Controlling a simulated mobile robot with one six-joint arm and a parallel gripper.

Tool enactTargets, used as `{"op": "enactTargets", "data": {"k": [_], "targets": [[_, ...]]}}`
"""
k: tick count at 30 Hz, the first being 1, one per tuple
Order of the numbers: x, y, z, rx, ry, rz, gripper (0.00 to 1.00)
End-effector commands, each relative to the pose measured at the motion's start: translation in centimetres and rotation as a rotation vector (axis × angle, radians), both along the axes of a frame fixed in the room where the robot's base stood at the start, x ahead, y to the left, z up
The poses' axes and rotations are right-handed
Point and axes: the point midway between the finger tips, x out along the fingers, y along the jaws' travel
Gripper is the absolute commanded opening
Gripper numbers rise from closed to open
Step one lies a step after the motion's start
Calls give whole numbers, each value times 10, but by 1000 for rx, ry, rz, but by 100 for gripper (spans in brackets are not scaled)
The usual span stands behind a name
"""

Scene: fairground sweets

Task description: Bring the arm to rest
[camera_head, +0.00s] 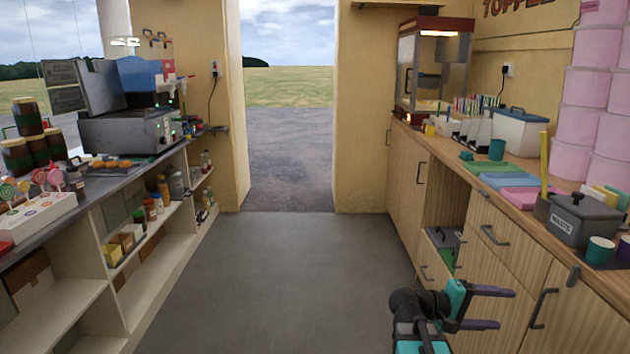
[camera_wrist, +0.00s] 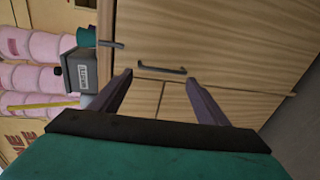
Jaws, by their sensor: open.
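My gripper (camera_head: 497,308) is at the lower right of the head view, in front of the right-hand cabinet (camera_head: 578,312). Its two dark fingers are spread apart, with nothing between them. In the wrist view my gripper (camera_wrist: 160,92) is also open, and its fingers point towards the wooden cabinet front (camera_wrist: 215,40) and a dark drawer handle (camera_wrist: 162,68). I cannot tell how close the fingertips are to the cabinet.
The right counter holds a grey waste bin (camera_head: 582,220), teal cups (camera_head: 600,250), coloured trays (camera_head: 505,180) and stacked pink tubs (camera_head: 590,120). A half-open-looking niche shows a green item (camera_head: 445,252). Shelves (camera_head: 150,240) line the left. The grey floor (camera_head: 285,270) between is clear.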

Motion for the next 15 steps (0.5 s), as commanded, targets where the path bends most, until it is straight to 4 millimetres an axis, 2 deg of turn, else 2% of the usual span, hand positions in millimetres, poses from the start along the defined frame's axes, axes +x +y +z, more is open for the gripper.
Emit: {"op": "enactTargets", "data": {"k": [1,3,8,15], "targets": [[1,5,-23,40,17,10,69],[0,12,-53,98,35,22,69],[-4,31,-120,232,74,42,69],[-23,67,-216,431,132,52,69]]}}
